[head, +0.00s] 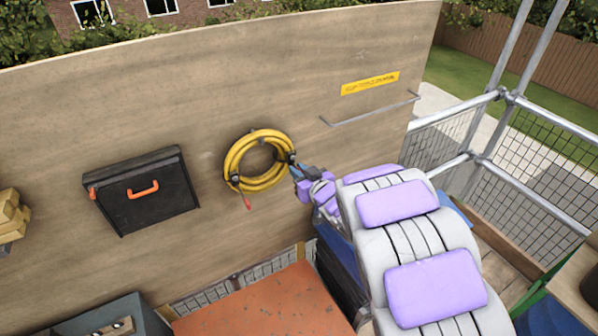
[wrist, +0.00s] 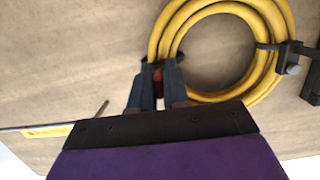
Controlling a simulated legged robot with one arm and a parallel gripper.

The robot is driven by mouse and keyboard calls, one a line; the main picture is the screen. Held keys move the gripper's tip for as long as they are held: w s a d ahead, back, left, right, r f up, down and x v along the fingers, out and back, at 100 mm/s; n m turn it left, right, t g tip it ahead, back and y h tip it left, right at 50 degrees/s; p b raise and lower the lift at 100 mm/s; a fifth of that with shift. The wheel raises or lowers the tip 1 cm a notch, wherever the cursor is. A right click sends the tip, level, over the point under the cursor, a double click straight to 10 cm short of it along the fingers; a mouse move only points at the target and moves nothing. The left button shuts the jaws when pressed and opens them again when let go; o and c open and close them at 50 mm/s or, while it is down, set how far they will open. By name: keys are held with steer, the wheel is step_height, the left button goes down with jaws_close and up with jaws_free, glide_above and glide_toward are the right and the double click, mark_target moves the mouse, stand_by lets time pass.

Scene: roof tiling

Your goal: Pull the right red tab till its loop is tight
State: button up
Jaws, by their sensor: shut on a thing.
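A yellow coil (head: 262,183) hangs on the wooden wall and also shows in the wrist view (wrist: 163,28). The right black loop (head: 291,158) goes around the coil's right side; how snug it is cannot be told. My gripper (head: 295,170) is at that side of the coil. In the wrist view its blue fingers (wrist: 157,78) are shut on the right red tab (wrist: 158,85), just beside the coil; the fingers hide most of the tab. The left red tab (head: 247,203) hangs free below the coil, near the left black loop (head: 234,181).
A black case with an orange handle (head: 142,190) is on the wall to the left. A metal rail (head: 372,109) and a yellow label (head: 370,83) are to the right. An orange-red surface (head: 260,308) lies below. Bare wall surrounds the coil.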

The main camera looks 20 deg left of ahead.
jaws_close()
steer(key=shift+d, duration=0.1)
steer(key=shift+f+v, duration=0.2)
steer(key=shift+v, duration=0.7)
steer(key=shift+f+v, duration=0.2)
steer(key=shift+v, duration=0.75)
steer(key=shift+s, duration=0.1)
steer(key=o, duration=1.2)
jaws_free()
